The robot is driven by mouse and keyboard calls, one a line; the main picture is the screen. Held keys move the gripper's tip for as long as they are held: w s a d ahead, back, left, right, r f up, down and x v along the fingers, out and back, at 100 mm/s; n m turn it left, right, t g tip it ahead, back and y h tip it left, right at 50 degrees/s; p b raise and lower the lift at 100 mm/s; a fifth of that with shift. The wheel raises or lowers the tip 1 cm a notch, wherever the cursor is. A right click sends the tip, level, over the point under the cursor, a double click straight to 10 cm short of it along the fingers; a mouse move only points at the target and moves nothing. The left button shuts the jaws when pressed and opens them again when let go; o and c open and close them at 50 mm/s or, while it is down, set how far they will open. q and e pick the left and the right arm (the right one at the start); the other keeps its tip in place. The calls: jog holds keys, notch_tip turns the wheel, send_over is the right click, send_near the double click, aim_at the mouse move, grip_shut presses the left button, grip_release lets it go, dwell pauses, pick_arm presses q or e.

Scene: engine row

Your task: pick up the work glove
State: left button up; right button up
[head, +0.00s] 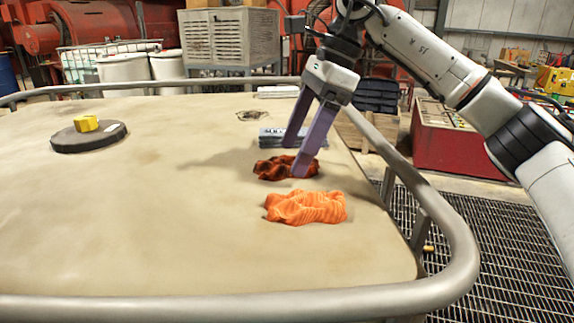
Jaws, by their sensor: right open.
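Two crumpled soft items lie on the tan tabletop (150,220) near its right side. One is bright orange with a ribbed look (306,208). The other is a darker red-brown bundle (270,169) just behind it, in shadow. I cannot tell for certain which of them is the work glove. My right gripper (295,161) points down with its two purple fingers apart and empty. Its fingertips are over or beside the darker bundle and partly cover it. The orange item is in front of the fingers, apart from them. My left gripper is not in view.
A metal rail (455,245) runs around the table edge. A grey-blue labelled item (283,137) lies behind the darker bundle. A dark round disc (88,138) with a yellow block (86,123) sits at the left. The table's middle and front left are clear.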

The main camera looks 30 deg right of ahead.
jog(key=shift+x, duration=0.8)
jog(key=c, duration=1.1)
jog(key=shift+r, duration=0.1)
